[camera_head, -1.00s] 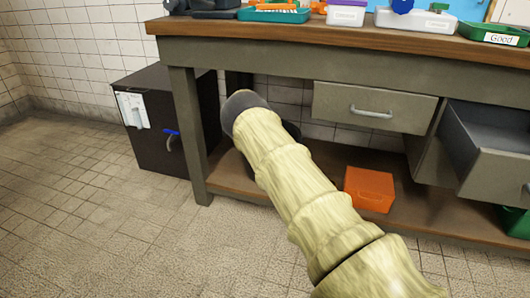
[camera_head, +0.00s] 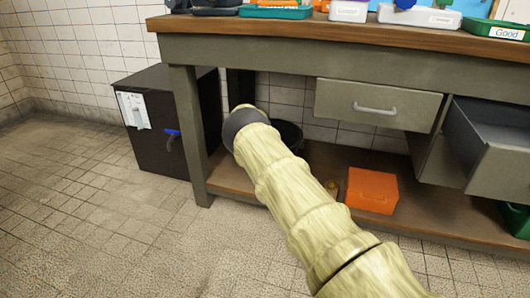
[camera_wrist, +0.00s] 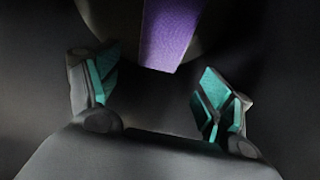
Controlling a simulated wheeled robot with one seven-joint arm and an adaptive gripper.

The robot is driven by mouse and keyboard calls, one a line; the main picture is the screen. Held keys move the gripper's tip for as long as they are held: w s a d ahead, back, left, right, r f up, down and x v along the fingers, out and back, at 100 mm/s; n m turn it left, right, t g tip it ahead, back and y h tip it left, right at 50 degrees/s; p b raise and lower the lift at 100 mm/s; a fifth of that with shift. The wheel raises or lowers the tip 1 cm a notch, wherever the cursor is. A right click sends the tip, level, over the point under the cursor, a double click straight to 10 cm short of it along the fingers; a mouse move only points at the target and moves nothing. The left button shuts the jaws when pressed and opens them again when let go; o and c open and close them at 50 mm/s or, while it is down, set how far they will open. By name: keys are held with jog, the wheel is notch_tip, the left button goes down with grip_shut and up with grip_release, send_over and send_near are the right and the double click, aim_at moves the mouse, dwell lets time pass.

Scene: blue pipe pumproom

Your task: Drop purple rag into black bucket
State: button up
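The black bucket (camera_head: 289,134) stands on the lower shelf under the workbench, partly hidden behind my arm. In the wrist view the purple rag (camera_wrist: 170,38) is a flat strip running off the top edge, against a dim brownish rounded shape. My gripper (camera_wrist: 158,82) has its two teal-padded fingers spread wide, with a clear gap between them. The rag lies beyond this gap and does not visibly touch either finger. In the head view my gripper and the rag are hidden behind my arm. The dark wrist view does not show clearly what the rag rests on.
An orange box (camera_head: 372,190) and a small brown object (camera_head: 331,188) are on the lower shelf (camera_head: 232,180). A closed drawer (camera_head: 376,105) and an open drawer (camera_head: 497,145) are above. A dark cabinet (camera_head: 160,120) stands left of the bench leg. The floor at left is clear.

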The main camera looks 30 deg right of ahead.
jog(key=p+v, duration=0.5)
jog(key=v, duration=0.7)
jog(key=shift+s+p, duration=0.1)
jog(key=shift+p, duration=0.25)
